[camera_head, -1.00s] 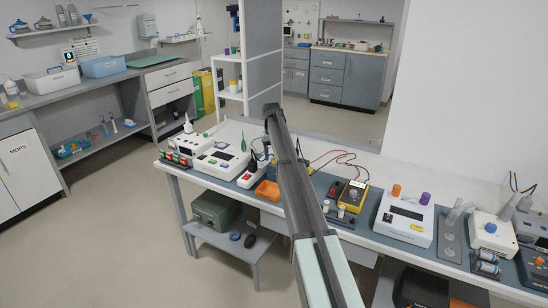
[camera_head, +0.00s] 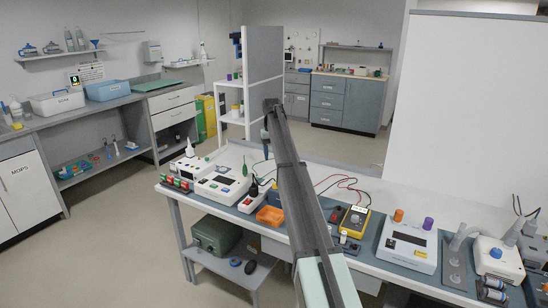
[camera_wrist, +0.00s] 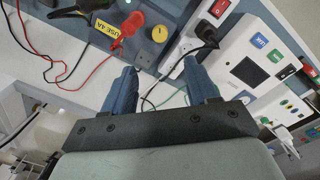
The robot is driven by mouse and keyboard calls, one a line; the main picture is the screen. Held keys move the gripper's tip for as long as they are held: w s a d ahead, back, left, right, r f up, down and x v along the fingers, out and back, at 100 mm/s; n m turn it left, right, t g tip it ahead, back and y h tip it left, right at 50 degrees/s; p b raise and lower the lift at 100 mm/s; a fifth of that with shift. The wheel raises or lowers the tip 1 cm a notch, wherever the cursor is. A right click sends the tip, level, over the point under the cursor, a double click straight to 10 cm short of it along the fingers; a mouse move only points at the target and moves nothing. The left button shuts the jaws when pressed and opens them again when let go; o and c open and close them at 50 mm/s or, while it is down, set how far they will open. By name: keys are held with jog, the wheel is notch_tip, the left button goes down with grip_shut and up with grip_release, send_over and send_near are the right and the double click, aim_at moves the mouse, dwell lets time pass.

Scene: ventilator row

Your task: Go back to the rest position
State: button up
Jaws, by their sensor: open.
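My gripper (camera_head: 266,150) hangs from the end of my arm above the back part of the white workbench (camera_head: 375,190), near its left half. In the wrist view its two blue fingers (camera_wrist: 160,88) are apart, with nothing between them. Below and beyond them are a white power strip with a black plug (camera_wrist: 195,38) and thin cables, out of contact as far as I can tell. My arm hides part of the bench's middle in the head view.
Devices line the bench: a white unit with a screen (camera_head: 222,188), a yellow meter (camera_head: 355,221) and a white box with orange and purple knobs (camera_head: 408,246). An orange tray (camera_head: 270,216) lies near my arm. A grey partition (camera_head: 263,60) stands behind. Open floor lies left.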

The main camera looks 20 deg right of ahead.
jog(key=s+a+f+n, duration=0.3)
jog(key=a+f, duration=0.5)
jog(key=a, duration=0.2)
jog(key=s+a+f+n, duration=0.3)
jog(key=a+f, duration=0.5)
jog(key=a, duration=0.2)
jog(key=s+a+f+n+g, duration=0.2)
jog(key=s+a+f, duration=0.2)
jog(key=s+f, duration=0.5)
jog(key=s+d+f+m+g, duration=0.1)
jog(key=s+d+f+m, duration=0.15)
jog(key=s+f, duration=1.15)
jog(key=s+d+f+m+g, duration=0.1)
jog(key=s+d+f, duration=0.3)
jog(key=s+f, duration=1)
jog(key=s+d+f+m+g, duration=0.1)
jog(key=s+f+m, duration=0.1)
jog(key=s, duration=1.5)
jog(key=s+d+f+m+g, duration=0.1)
jog(key=s+d+f, duration=0.1)
jog(key=s, duration=1.6)
jog(key=shift+s+d+f+m+g+y, duration=0.15)
jog(key=shift+d+f+m+g+y, duration=0.2)
jog(key=shift+f, duration=0.55)
jog(key=shift+a, duration=0.1)
